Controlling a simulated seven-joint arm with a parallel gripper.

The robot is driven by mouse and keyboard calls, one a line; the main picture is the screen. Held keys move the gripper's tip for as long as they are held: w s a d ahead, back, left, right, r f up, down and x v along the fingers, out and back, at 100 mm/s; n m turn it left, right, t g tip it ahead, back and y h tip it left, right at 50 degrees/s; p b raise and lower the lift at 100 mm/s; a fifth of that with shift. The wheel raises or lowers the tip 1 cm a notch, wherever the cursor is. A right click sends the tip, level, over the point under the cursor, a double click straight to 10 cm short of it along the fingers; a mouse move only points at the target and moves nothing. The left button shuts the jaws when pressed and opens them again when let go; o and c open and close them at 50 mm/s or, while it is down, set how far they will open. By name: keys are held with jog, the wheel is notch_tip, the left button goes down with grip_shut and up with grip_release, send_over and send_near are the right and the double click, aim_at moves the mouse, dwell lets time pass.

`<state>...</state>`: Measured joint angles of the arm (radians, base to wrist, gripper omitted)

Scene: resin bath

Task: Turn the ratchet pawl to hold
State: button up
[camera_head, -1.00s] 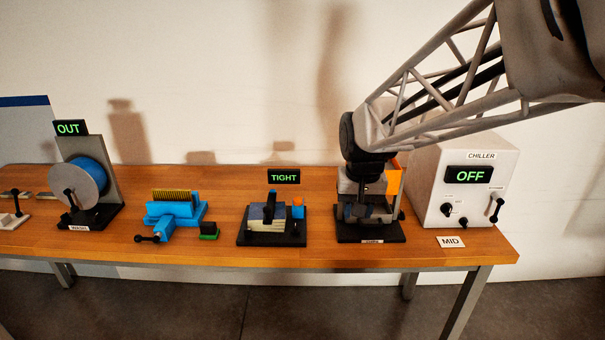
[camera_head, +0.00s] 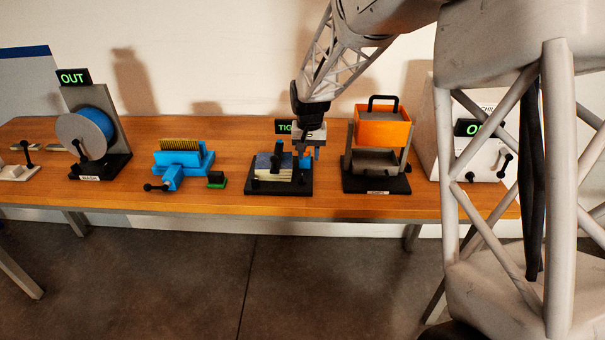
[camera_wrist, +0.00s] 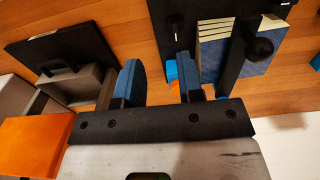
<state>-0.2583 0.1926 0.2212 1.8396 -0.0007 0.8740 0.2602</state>
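My gripper (camera_head: 308,150) is over the right side of the press-like device under the TIGHT sign. In the wrist view my gripper (camera_wrist: 160,80) is open, its two blue fingers apart with bare wood between them. The device has a black base (camera_head: 262,190), a pale and blue layered block (camera_head: 266,172) and a black upright handle (camera_head: 278,155). No part is plainly recognisable as the ratchet pawl.
Left are a blue vise-like device (camera_head: 180,165) and a drum (camera_head: 85,133) with an OUT sign (camera_head: 74,77). The chiller (camera_head: 492,150) is partly hidden by my arm.

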aim_at(302, 175)
jog(key=shift+w+a+f, duration=1)
jog(key=shift+w+f, duration=0.15)
jog(key=shift+f, duration=0.1)
jog(key=shift+f, duration=0.1)
jog(key=shift+f, duration=3.8)
jog(key=c, duration=0.6)
jog(key=shift+o, duration=0.2)
